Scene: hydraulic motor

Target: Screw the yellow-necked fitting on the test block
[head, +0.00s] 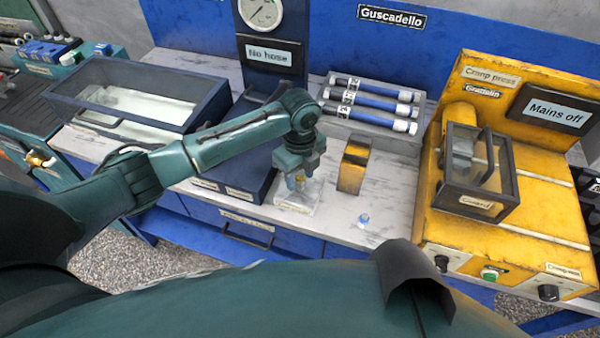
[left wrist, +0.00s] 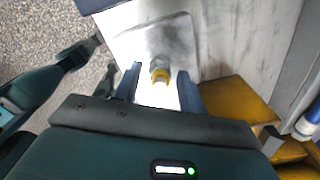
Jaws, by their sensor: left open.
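The yellow-necked fitting (head: 298,183) stands upright on the pale test block (head: 297,203) at the bench's front edge. In the left wrist view the fitting (left wrist: 159,71) shows a metal hex top and a yellow band, and the block (left wrist: 150,42) lies behind it. My left gripper (head: 300,168) is directly above the block, pointing down. Its two fingers (left wrist: 160,88) are apart, on either side of the fitting, with visible gaps. The fitting's lower end is hidden, so I cannot tell how it sits in the block. My right gripper is not in view.
A yellow stand (head: 354,166) is just right of the block. A small blue-and-white piece (head: 363,220) lies on the bench. The yellow crimp press (head: 535,180) is at right, a hose rack (head: 372,125) behind, and a "No hose" gauge panel (head: 270,54) at the back.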

